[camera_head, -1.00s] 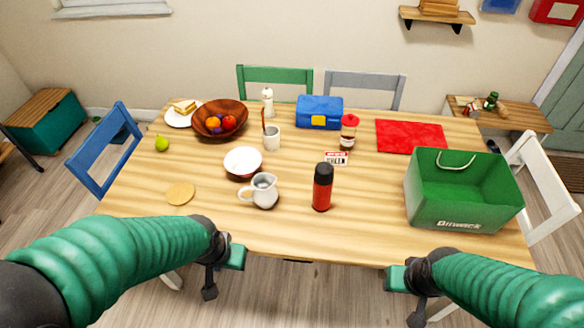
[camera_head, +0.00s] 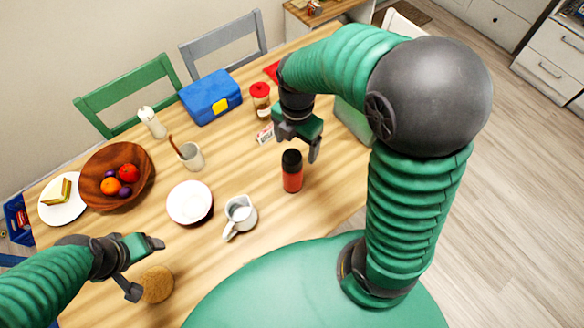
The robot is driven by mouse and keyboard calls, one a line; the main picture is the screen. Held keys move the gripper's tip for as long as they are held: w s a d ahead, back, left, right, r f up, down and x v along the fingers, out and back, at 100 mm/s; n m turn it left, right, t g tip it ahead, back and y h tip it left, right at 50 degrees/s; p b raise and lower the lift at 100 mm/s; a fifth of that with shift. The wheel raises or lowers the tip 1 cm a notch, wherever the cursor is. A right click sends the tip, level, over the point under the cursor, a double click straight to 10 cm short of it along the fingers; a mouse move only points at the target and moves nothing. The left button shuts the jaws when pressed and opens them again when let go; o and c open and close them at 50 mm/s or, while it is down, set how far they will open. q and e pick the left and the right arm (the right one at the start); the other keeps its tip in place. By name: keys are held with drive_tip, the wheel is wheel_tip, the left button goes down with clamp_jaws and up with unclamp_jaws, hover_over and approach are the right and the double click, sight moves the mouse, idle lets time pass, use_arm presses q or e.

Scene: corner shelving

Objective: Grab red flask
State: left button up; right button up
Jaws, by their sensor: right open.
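The red flask (camera_head: 292,178) with a black lid stands upright on the wooden table, right of the white jug. My right gripper (camera_head: 298,146) is open and empty, above and just behind the flask in the picture, its fingers pointing down. The flask is not between the fingers.
A white jug (camera_head: 240,215) and a bowl (camera_head: 190,203) stand left of the flask. A red-lidded jar (camera_head: 260,100), a blue lunchbox (camera_head: 211,97), a mug (camera_head: 192,157) and a fruit bowl (camera_head: 140,163) stand farther back.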

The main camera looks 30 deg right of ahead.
sight(288, 158)
drive_tip(key=f, duration=0.2)
drive_tip(key=a+f, duration=0.1)
drive_tip(key=f, duration=0.1)
drive_tip(key=w+a+f, duration=0.1)
drive_tip(key=f, duration=0.6)
drive_tip(key=d+f, duration=0.1)
drive_tip(key=f, duration=0.1)
drive_tip(key=shift+w+f+b, duration=0.1)
drive_tip(key=shift+f+b, duration=0.1)
drive_tip(key=shift+b, duration=0.1)
drive_tip(key=shift+a, duration=0.1)
drive_tip(key=shift+c, duration=1)
drive_tip(key=shift+r, duration=0.1)
drive_tip(key=shift+c, duration=1.1)
drive_tip(key=shift+d, duration=0.35)
drive_tip(key=c, duration=1.2)
use_arm(q)
drive_tip(key=shift+w+a+f, duration=0.3)
drive_tip(key=shift+a+f, duration=0.15)
drive_tip(key=shift+f, duration=0.15)
use_arm(e)
drive_tip(key=shift+a, duration=0.15)
clamp_jaws()
